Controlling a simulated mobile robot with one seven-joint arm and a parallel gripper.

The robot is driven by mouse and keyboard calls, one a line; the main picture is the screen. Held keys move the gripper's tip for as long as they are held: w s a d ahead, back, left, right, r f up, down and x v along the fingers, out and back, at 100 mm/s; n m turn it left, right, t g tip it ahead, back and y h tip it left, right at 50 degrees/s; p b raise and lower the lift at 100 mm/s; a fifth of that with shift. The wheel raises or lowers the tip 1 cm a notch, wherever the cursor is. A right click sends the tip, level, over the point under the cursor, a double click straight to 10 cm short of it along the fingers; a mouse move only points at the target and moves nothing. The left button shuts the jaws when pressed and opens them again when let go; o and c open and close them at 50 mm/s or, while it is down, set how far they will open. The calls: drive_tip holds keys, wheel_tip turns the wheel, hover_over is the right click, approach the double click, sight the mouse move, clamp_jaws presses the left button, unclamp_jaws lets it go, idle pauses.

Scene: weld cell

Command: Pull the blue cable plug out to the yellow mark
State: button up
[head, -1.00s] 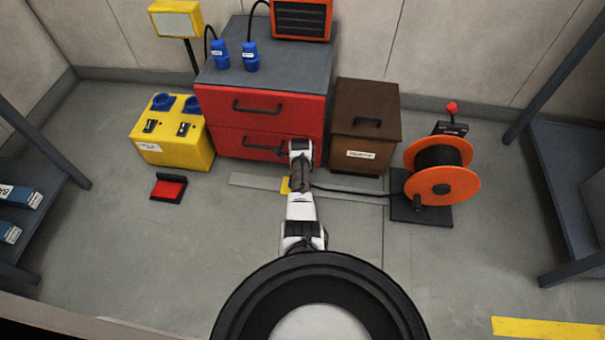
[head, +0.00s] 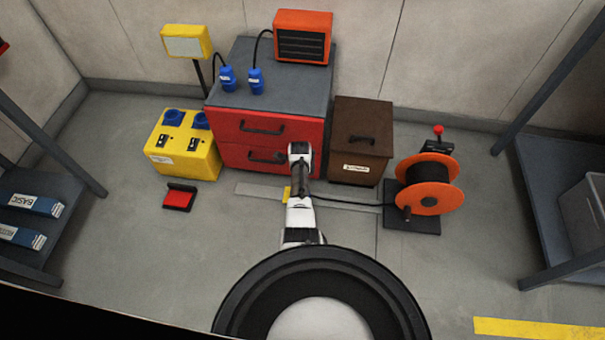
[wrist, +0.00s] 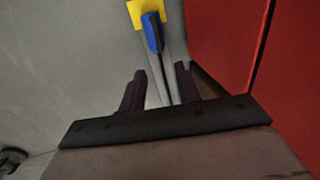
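The blue cable plug (wrist: 152,32) lies on the grey floor strip, its front end over the yellow mark (wrist: 140,8) in the wrist view. Its black cable (wrist: 163,78) runs back from it toward my gripper. My gripper (wrist: 160,86) is open, its two dark fingers apart with the cable showing between them; the plug is beyond the fingertips, not between them. In the head view the yellow mark (head: 287,194) shows just left of my arm, the cable (head: 350,202) leads right to the orange reel (head: 428,184), and my arm hides the plug.
A red drawer cabinet (head: 265,125) stands close behind, with two other blue plugs (head: 227,78) on top. A brown box (head: 361,140) is to its right, a yellow socket box (head: 184,150) to its left. A red-and-black item (head: 179,196) lies on open floor at left.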

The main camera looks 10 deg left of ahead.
drive_tip(key=r+p, duration=0.2)
drive_tip(key=r, duration=0.1)
drive_tip(key=shift+s, duration=0.35)
drive_tip(key=shift+f, duration=0.1)
